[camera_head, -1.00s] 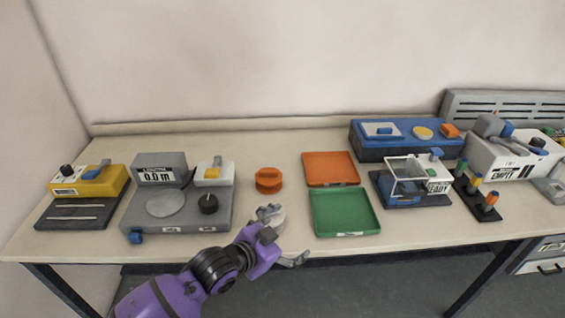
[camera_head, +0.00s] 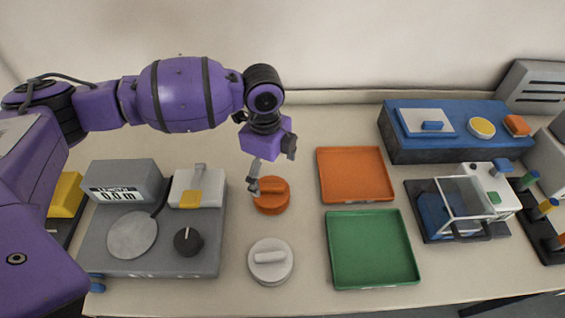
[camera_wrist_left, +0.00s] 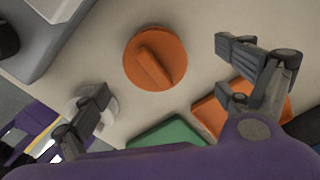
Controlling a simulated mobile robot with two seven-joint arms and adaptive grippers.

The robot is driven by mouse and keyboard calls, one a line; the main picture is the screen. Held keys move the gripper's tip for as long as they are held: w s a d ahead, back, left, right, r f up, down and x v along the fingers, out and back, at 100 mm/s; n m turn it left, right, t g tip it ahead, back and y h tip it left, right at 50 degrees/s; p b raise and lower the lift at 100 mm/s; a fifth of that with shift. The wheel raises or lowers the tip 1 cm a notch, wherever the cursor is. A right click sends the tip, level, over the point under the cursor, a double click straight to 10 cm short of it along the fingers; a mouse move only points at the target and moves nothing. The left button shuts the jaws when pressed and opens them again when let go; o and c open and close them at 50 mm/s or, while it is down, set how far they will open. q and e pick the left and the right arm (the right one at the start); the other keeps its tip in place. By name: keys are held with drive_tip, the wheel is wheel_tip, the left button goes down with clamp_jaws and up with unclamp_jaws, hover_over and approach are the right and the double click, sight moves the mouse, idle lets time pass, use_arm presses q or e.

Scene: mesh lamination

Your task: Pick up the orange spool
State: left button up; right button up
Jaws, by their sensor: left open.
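The orange spool (camera_head: 272,200) is a round disc with a raised bar across its top. It stands on the table between the grey scale unit and the orange tray. My left gripper (camera_head: 271,172) is open and empty just above and behind it in the head view. In the left wrist view the spool (camera_wrist_left: 155,58) lies ahead of the two spread fingers (camera_wrist_left: 165,78) and is not held. My right gripper is not in view.
A white-grey spool (camera_head: 271,263) stands in front of the orange one. An orange tray (camera_head: 389,151) and a green tray (camera_head: 334,282) lie to the right. A grey scale unit (camera_head: 205,258) stands left. A blue box (camera_head: 400,151) is at back right.

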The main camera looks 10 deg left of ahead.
sight(270, 186)
use_arm(q)
drive_tip(key=shift+s+a+f, duration=0.15)
drive_tip(key=shift+s+f, duration=0.15)
drive_tip(key=shift+s+d+f, duration=0.2)
drive_tip(key=shift+s+f, duration=0.45)
drive_tip(key=shift+s, duration=0.05)
drive_tip(key=shift+f, duration=0.35)
drive_tip(key=f, duration=0.4)
drive_tip(key=shift+w+d+f, duration=0.2)
drive_tip(key=shift+w+f, duration=0.05)
drive_tip(key=shift+w, duration=0.05)
drive_tip(key=shift+f, duration=0.2)
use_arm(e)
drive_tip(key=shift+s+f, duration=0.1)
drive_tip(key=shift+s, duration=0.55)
use_arm(q)
drive_tip(key=c, duration=1.1)
drive_tip(key=shift+c, duration=0.9)
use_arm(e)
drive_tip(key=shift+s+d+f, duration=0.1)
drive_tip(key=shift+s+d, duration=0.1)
use_arm(q)
drive_tip(key=shift+r, duration=0.1)
